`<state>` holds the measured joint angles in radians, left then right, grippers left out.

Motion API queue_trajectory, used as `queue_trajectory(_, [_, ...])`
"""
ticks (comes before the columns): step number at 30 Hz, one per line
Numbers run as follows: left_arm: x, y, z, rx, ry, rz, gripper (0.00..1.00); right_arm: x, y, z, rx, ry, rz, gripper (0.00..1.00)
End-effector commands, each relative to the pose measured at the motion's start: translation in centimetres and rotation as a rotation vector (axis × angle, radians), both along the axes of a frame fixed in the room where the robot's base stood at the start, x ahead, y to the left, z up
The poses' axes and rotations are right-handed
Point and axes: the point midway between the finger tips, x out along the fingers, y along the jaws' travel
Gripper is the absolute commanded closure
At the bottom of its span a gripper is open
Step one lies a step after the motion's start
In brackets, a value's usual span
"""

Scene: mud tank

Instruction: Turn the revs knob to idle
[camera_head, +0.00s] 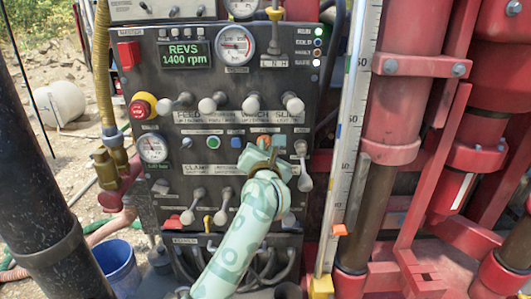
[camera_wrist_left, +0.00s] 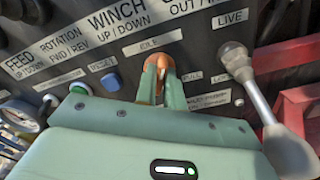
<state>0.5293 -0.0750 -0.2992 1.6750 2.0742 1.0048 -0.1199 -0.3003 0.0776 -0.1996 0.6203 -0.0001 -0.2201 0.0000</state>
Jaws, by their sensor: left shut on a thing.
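The revs knob is orange (camera_head: 264,139) and sits on the dark control panel (camera_head: 185,215), right of a blue button. It also shows in the left wrist view (camera_wrist_left: 158,63), just below an IDLE label (camera_wrist_left: 148,44). My left gripper (camera_head: 260,155) is shut on the knob, one green finger on each side in the left wrist view (camera_wrist_left: 160,83). The fingers hide most of the knob, so I cannot tell where it points. The panel display (camera_head: 184,54) reads REVS 1400 rpm. My right gripper is not in view.
A lever with a grey handle (camera_head: 304,178) hangs close right of my gripper. A row of winch and feed levers (camera_head: 251,103) juts out above. A red emergency stop (camera_head: 140,108) is at the left. Red machinery (camera_head: 410,80) stands at the right.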

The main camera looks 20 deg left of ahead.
Motion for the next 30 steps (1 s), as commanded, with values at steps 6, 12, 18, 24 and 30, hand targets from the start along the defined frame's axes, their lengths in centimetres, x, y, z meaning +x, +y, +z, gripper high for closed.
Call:
queue_trajectory(6, [0.0, 0.0, -0.3, -0.181, -0.051, 0.0, 1.0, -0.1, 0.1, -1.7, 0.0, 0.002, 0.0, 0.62])
queue_trajectory(12, [0.0, 0.1, -0.4, -0.33, -0.094, 0.0, 1.0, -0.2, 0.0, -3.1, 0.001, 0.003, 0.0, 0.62])
queue_trajectory(18, [0.0, 0.1, -0.3, -0.444, -0.126, -0.001, 1.0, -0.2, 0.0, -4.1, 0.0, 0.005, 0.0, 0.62])
queue_trajectory(24, [0.0, 0.1, -0.2, -0.512, -0.144, 0.0, 1.0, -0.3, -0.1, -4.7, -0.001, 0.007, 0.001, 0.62])
queue_trajectory(30, [0.0, 0.1, -0.1, -0.537, -0.151, -0.001, 1.0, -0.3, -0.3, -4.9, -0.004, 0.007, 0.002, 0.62])
